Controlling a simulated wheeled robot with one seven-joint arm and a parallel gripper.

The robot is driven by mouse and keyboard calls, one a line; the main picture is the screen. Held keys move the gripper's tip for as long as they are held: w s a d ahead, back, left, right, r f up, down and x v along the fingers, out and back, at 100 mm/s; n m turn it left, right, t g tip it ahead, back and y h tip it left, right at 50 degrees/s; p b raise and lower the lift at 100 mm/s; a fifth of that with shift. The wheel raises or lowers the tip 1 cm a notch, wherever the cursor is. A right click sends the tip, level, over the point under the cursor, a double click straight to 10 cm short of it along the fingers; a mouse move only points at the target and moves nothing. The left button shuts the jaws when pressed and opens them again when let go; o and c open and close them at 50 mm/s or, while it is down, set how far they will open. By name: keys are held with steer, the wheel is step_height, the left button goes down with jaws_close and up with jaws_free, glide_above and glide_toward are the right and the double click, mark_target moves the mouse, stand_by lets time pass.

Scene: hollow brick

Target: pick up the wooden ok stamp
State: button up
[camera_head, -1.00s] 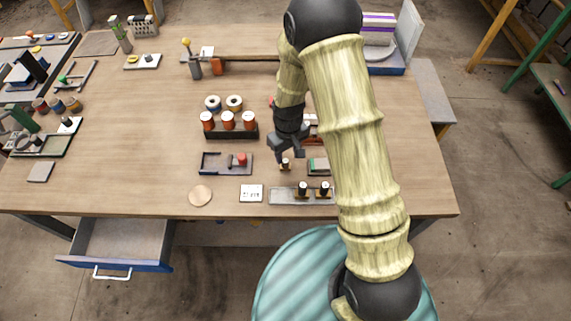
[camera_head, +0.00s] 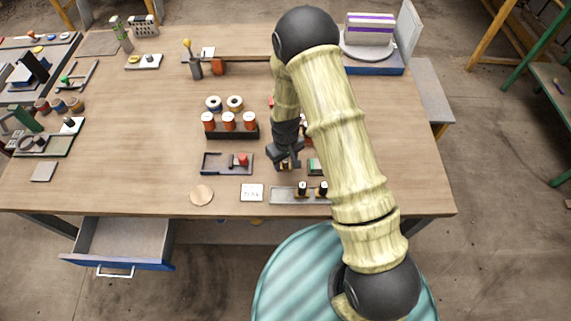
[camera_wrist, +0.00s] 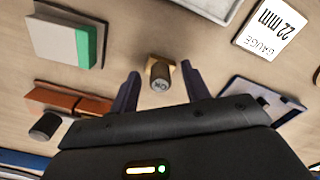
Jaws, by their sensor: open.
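The wooden ok stamp (camera_wrist: 160,75) stands on the table in the wrist view, with a dark round top marked OK and a light wooden base. My gripper (camera_wrist: 160,85) is open, with one finger on either side of the stamp and the stamp between the fingertips. In the head view my gripper (camera_head: 286,162) is low over the table, and it mostly hides the stamp there.
A grey tray (camera_head: 282,196) with two dark-topped stamps lies nearer the table's front edge. A white gauge card (camera_head: 252,192) is beside it.

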mark_target(286, 161)
jaws_close()
steer(key=shift+r, duration=0.1)
step_height(286, 161, up, 10)
steer(key=shift+f+b, duration=0.1)
steer(key=shift+b, duration=0.8)
steer(key=c, duration=0.8)
jaws_free()
steer(key=shift+c, duration=0.4)
